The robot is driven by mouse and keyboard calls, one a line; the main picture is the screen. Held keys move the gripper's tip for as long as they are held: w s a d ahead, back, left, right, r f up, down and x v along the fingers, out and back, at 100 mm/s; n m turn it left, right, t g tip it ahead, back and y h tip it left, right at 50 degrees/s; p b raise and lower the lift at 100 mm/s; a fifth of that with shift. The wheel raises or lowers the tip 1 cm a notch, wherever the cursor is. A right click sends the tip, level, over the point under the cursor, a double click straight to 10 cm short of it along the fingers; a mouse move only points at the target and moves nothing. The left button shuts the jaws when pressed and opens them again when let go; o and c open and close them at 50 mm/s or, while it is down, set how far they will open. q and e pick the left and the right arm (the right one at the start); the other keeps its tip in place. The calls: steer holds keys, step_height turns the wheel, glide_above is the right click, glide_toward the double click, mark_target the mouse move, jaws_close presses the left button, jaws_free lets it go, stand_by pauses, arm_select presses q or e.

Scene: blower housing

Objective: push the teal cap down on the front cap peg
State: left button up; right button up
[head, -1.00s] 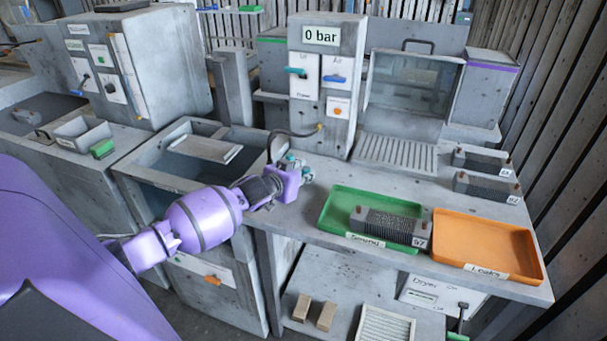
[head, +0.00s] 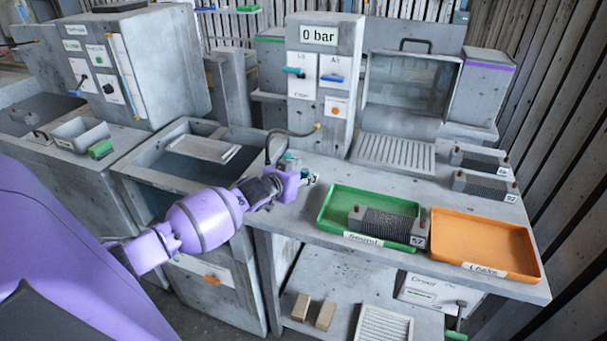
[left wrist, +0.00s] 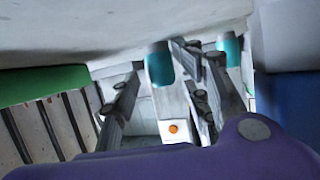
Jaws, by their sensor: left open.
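My left gripper (head: 311,179) is at the bench's left end, in front of the 0 bar cabinet. In the left wrist view its two fingers (left wrist: 165,100) are apart. One teal cap (left wrist: 159,63) shows in the gap between them, closer to the right finger. A second teal cap (left wrist: 230,46) shows past the right finger. In the head view a bit of teal (head: 290,157) shows just behind the gripper. The pegs are hidden or too small to make out, so I cannot tell how far down either cap sits. My right gripper is out of view.
The 0 bar cabinet (head: 309,105) stands behind the gripper, with a dark hose (head: 270,145) curving down beside it. A green tray (head: 335,212) holding a finned block (head: 390,225) and an orange tray (head: 483,240) lie to the right. A sink (head: 165,160) is at left.

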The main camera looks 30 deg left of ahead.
arm_select(q)
steer(key=shift+s+a+f, duration=0.1)
steer(key=shift+s+f, duration=0.2)
steer(key=shift+f, duration=0.2)
steer(key=shift+s+a+f, duration=0.1)
steer(key=shift+s+f, duration=0.2)
steer(key=shift+f, duration=0.2)
steer(key=v, duration=0.3)
steer(key=r+v, duration=0.1)
steer(key=v, duration=0.6)
steer(key=shift+d+r, duration=0.15)
steer(key=shift+r, duration=0.3)
steer(key=shift+s+r, duration=0.4)
